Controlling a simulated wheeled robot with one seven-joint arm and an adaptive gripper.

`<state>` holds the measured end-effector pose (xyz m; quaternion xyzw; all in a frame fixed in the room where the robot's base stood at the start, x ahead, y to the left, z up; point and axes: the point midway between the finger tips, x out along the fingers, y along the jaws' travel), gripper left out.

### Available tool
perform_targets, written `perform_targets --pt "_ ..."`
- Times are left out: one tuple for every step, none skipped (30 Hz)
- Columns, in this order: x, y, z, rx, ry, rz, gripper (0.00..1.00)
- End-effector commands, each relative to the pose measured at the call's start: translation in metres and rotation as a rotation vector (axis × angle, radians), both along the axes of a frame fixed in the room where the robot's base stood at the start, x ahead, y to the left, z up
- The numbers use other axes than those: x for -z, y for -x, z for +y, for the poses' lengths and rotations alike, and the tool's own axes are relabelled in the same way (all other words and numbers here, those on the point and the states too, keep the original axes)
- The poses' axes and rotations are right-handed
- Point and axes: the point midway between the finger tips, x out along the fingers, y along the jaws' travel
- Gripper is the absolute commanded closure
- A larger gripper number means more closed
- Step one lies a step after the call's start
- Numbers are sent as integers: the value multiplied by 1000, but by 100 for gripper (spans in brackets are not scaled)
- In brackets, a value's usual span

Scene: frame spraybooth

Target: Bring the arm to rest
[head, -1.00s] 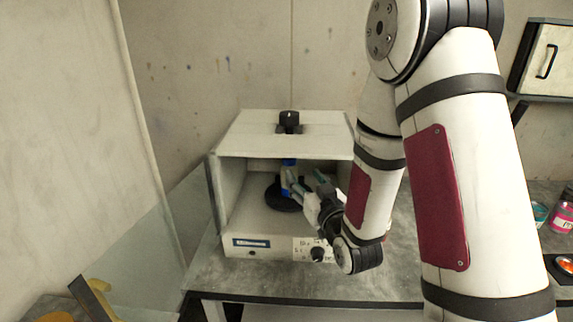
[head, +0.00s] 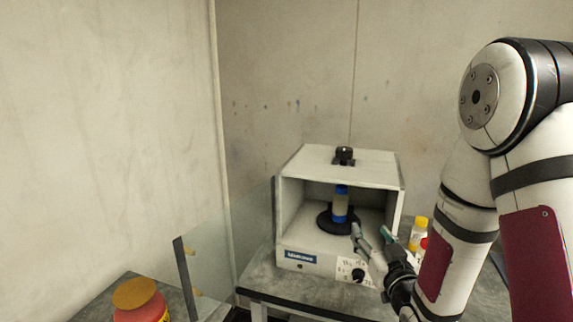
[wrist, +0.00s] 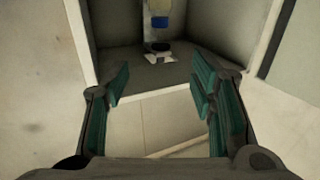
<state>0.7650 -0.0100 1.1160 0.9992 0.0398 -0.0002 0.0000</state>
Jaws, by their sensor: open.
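My gripper (head: 372,236) is open and empty, in front of the booth's right front edge in the head view. In the wrist view my gripper (wrist: 160,84) has its teal-padded fingers spread, with nothing between them. The white booth (head: 293,222) stands open at the front on the grey table.
A clear panel with wooden knobs (head: 232,238) stands at the booth's left. A yellow-capped bottle (head: 417,236) is on the table to the right, close to my arm. A red jar with an orange lid (head: 137,294) is at the lower left. Bare walls enclose the corner.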

Motion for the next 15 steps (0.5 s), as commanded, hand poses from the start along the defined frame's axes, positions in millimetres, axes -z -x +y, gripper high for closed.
perform_targets --pt "0 0 0 0 0 0 49" --pt "0 0 0 0 0 0 49" --pt "-2 -1 0 0 2 5 49" --pt "-3 -1 0 1 5 10 49" --pt "-4 -1 0 1 6 16 49" --pt "-4 -1 0 2 8 23 49" --pt "-5 -2 0 3 10 30 49" --pt "-6 -2 0 3 12 36 49" --pt "-7 -2 0 4 15 45 49" --pt "-7 -2 0 4 16 52 49" --pt "-9 -2 0 5 19 59 49" --pt "-10 -2 0 6 22 69 49" --pt "-11 -2 0 7 24 78 49" --pt "-12 -2 0 8 27 87 49" --pt "-14 -2 0 9 30 99 49"
